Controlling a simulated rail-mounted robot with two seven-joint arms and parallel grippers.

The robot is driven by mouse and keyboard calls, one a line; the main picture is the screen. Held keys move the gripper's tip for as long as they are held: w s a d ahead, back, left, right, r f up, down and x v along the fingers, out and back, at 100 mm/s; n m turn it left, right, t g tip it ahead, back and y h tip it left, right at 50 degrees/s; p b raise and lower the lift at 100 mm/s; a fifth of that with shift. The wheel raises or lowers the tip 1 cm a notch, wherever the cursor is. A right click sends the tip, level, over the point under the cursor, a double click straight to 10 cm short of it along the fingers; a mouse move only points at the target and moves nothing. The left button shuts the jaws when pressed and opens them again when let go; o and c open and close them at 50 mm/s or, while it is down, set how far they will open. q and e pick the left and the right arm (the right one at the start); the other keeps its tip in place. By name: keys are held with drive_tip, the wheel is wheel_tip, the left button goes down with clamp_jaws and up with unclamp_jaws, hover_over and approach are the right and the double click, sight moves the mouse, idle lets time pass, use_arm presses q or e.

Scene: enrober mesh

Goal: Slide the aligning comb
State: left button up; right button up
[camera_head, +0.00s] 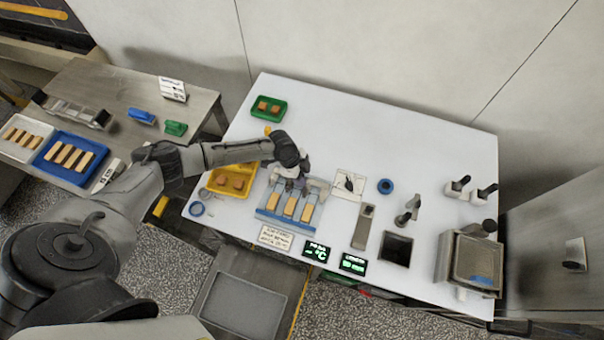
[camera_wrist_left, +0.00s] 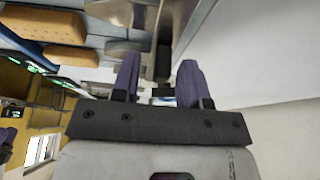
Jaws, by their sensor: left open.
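My left gripper (camera_head: 298,176) is over the far end of the enrober mesh unit in the head view. It is open; its two purple fingers (camera_wrist_left: 158,78) stand apart in the left wrist view, with a narrow dark grey upright piece (camera_wrist_left: 163,62) beyond the gap. I cannot tell whether that piece is the aligning comb or whether a finger touches it. The mesh unit has a blue front edge (camera_head: 285,224) and carries three tan bars (camera_head: 289,207) side by side. Its far part is partly hidden by my gripper. My right gripper is not in view.
A yellow tray (camera_head: 215,188) with brown pieces stands left of the unit, and a green tray (camera_head: 256,104) behind. A white plate with a dark knob (camera_head: 349,185), a blue ring (camera_head: 385,186) and a dark square bin (camera_head: 397,249) lie right.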

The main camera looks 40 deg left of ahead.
use_arm(q)
clamp_jaws()
idle(0.4)
drive_tip(key=shift+d, duration=0.1)
